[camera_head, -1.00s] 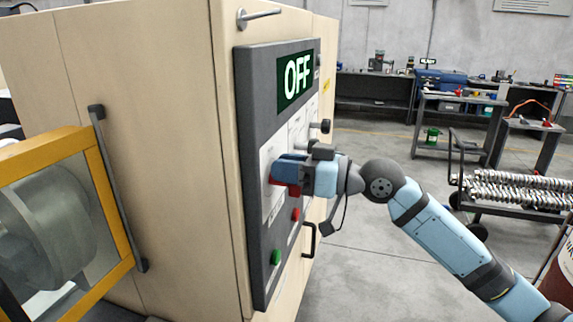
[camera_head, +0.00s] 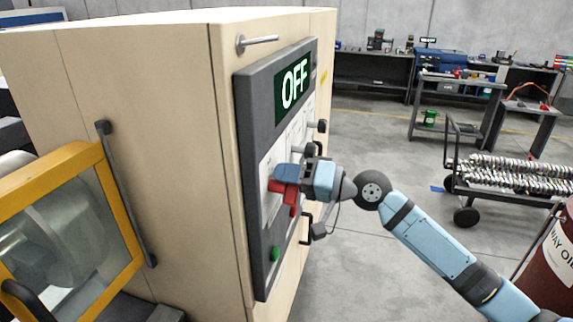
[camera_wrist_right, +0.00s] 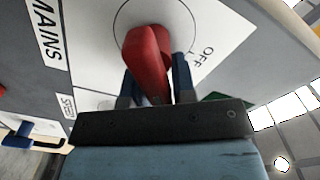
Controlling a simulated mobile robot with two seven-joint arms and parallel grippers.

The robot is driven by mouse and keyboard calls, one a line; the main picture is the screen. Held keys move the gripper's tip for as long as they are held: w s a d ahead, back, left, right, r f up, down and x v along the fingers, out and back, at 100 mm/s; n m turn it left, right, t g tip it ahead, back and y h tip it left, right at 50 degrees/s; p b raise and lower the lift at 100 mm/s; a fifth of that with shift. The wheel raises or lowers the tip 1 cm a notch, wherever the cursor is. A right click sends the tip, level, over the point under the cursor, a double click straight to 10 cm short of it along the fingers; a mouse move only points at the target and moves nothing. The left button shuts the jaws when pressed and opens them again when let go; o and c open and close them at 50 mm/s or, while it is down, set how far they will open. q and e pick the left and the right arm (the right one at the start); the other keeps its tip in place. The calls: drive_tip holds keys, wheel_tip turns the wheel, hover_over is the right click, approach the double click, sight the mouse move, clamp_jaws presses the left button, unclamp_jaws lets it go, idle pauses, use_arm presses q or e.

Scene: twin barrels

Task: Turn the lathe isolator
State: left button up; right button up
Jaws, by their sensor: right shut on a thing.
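The lathe isolator is a red handle (camera_head: 284,190) on the grey control panel (camera_head: 256,110) of the beige cabinet. My right gripper (camera_head: 284,176) is at this handle, its arm coming in from the right. In the right wrist view the red handle (camera_wrist_right: 147,60) stands between the two blue fingers of the gripper (camera_wrist_right: 153,85), which are shut on it. An "OFF" mark (camera_wrist_right: 208,52) is printed on the white plate to the right of the handle, and a "MAINS" label (camera_wrist_right: 48,35) is at the left. The panel display (camera_head: 294,82) reads OFF. My left gripper is not in view.
A green button (camera_head: 275,254) is low on the panel, and black knobs (camera_head: 322,126) stick out at its right. A yellow-framed guard (camera_head: 90,160) is at the left. A cart of metal parts (camera_head: 510,170) stands at the right; the floor between is clear.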

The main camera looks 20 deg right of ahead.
drive_tip(key=m+p, duration=0.1)
drive_tip(key=m, duration=0.1)
drive_tip(key=f+m+p, duration=0.1)
drive_tip(key=m+p, duration=0.2)
drive_tip(key=m, duration=0.2)
drive_tip(key=shift+w+f+p, duration=0.15)
drive_tip(key=shift+f+p, duration=0.2)
drive_tip(key=shift+f, duration=0.1)
idle(0.3)
drive_tip(key=o, duration=0.8)
drive_tip(key=shift+d, duration=0.1)
